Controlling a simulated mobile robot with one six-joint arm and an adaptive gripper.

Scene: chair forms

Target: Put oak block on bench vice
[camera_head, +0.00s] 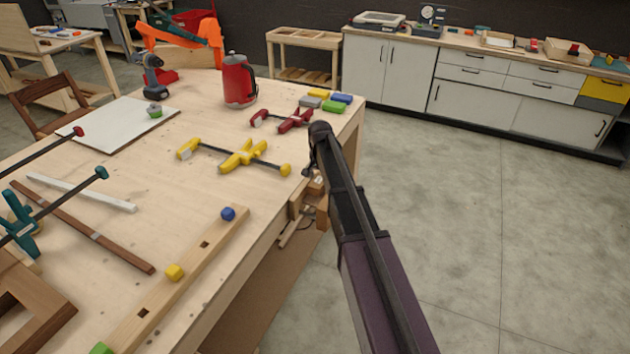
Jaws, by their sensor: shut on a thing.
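My arm reaches in from the bottom right to the right edge of the workbench. My gripper (313,172) points down there, mostly hidden behind its own wrist, and is shut on a small light-brown wooden piece, the oak block (317,186), which shows only in part. The wooden bench vice (296,205) is fixed to the workbench's right edge, just below my gripper. My arm covers part of it. The block is over or at the vice; I cannot tell whether they touch.
The workbench (200,190) carries a yellow clamp (243,155), a dark red clamp (294,121), a red kettle-like can (238,80), coloured blocks (340,98) and a long plank (215,248) near the front edge. Open floor (480,220) lies to the right, before white cabinets (400,75).

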